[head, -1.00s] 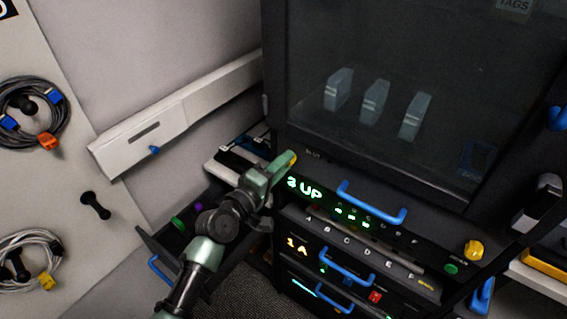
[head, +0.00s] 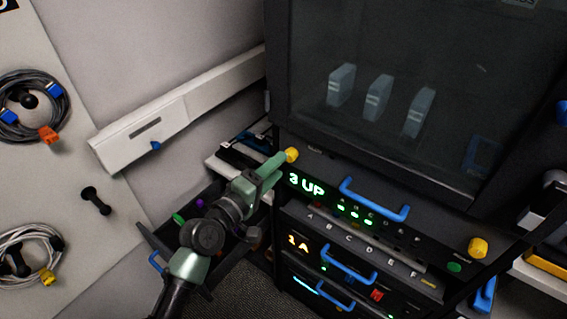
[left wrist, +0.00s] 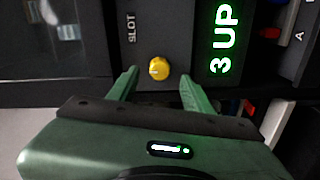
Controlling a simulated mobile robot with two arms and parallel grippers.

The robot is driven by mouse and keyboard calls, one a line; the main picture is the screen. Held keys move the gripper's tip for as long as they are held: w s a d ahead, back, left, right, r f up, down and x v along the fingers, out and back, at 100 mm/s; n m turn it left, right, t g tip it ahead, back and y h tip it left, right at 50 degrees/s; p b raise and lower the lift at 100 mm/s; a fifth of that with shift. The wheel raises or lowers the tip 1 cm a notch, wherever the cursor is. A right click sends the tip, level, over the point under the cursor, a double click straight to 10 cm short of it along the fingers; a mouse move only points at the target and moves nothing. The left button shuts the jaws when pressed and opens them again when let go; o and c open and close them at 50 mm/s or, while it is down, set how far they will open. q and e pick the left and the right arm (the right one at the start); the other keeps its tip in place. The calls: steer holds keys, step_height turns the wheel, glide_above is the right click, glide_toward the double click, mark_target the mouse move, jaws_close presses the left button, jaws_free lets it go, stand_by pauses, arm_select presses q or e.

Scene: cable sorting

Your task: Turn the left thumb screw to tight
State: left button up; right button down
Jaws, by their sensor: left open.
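The left thumb screw (head: 291,155) is a yellow knob at the left end of the panel with the green "3 UP" display. It also shows in the left wrist view (left wrist: 158,69), with a pale mark on its face. My green left gripper (head: 279,165) is at this knob. In the left wrist view my left gripper (left wrist: 158,85) is open, with one finger on each side of the knob and gaps between. Another yellow thumb screw (head: 477,248) is at the panel's right end, with a green light below it. My right gripper is not in view.
A blue handle (head: 373,203) sticks out from the panel. Below are a lettered row and a "1A" unit (head: 299,243) with its own handle. An open drawer (head: 160,240) with small coloured items lies under my left arm. Coiled cables (head: 35,105) hang at the left.

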arm_select(q)
steer(key=v, duration=0.3)
steer(key=shift+s+a, duration=0.15)
steer(key=shift+s, duration=0.15)
steer(key=s+a+f+m+g+y+b, duration=0.1)
steer(key=a+f+g+y, duration=0.15)
steer(key=f, duration=1.05)
steer(key=s+a+f+m+g+y+b, duration=0.1)
steer(key=a+f+y, duration=0.15)
steer(key=f, duration=0.95)
steer(key=s+a+f+m+g+y, duration=0.1)
steer(key=s+a+f, duration=0.25)
steer(key=f, duration=0.45)
steer(key=s+a+f+m+g+y, duration=0.1)
steer(key=s+a+f, duration=0.1)
steer(key=s+f, duration=0.5)
steer(key=s+a+f+m+g+y+b, duration=0.1)
steer(key=s+a+f+m+g, duration=0.1)
steer(key=s+f, duration=0.6)
steer(key=s+a+f+m+g+y+b, duration=0.1)
steer(key=s+a+f+m+g, duration=0.2)
steer(key=s+f, duration=0.4)
steer(key=s+a+f+m+g+y, duration=0.1)
steer(key=s+f, duration=0.7)
steer(key=s, duration=1.1)
steer(key=a+m+g, duration=0.1)
steer(key=a, duration=0.1)
steer(key=shift+s+a+f+g+b, duration=0.3)
steer(key=shift+s+f+g+b, duration=0.05)
steer(key=shift+b, duration=0.05)
